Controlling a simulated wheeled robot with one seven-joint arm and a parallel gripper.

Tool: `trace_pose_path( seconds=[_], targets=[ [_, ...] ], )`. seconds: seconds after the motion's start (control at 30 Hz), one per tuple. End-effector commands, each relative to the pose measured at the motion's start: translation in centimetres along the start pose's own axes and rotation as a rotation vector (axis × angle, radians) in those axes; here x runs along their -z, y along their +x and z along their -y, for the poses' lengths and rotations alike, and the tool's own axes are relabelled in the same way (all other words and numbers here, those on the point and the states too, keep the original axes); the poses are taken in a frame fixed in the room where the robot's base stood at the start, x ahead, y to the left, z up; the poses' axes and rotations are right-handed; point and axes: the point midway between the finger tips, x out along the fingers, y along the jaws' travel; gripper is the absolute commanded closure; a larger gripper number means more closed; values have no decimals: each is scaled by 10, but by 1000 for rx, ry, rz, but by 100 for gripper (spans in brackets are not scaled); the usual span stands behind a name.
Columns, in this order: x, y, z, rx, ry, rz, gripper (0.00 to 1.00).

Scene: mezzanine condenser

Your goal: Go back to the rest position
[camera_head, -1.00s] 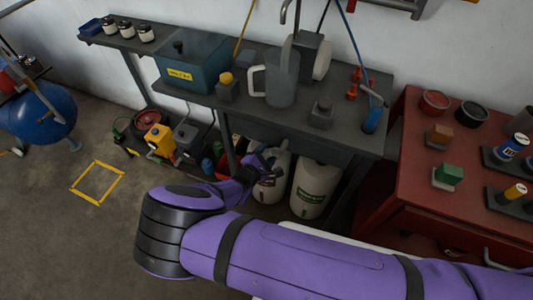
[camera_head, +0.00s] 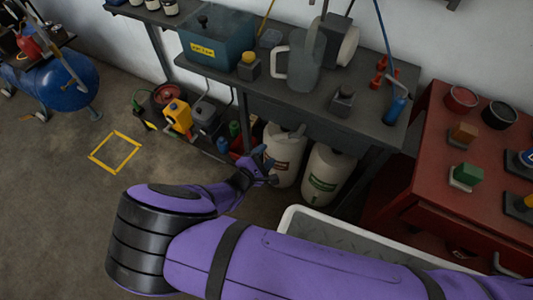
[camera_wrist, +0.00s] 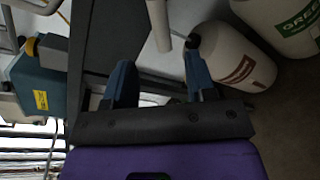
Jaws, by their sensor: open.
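My gripper (camera_head: 264,166) is at the end of my purple arm, in front of the grey bench and close to the white jugs under it. In the wrist view its two blue fingertips (camera_wrist: 155,82) stand apart with nothing held between them. The arm is bent, with its dark ribbed elbow over the floor at lower left.
A white jug with a brown label (camera_head: 284,155) and one with a green label (camera_head: 326,174) stand under the grey bench (camera_head: 300,97). A red cabinet (camera_head: 440,190) is at right. A pale-rimmed tray (camera_head: 300,213) lies beneath my arm.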

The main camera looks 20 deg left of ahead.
Motion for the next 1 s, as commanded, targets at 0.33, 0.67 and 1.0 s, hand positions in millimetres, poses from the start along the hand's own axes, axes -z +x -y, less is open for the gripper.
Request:
trace_pose_path(
  seconds=[0.33, 0.67, 1.0],
  targets=[
    [0, 1, 0, 1, 1, 0, 49],
    [-49, 31, -37, 187, 106, 85, 49],
    [-153, 81, -90, 520, 308, 215, 49]
  ],
)
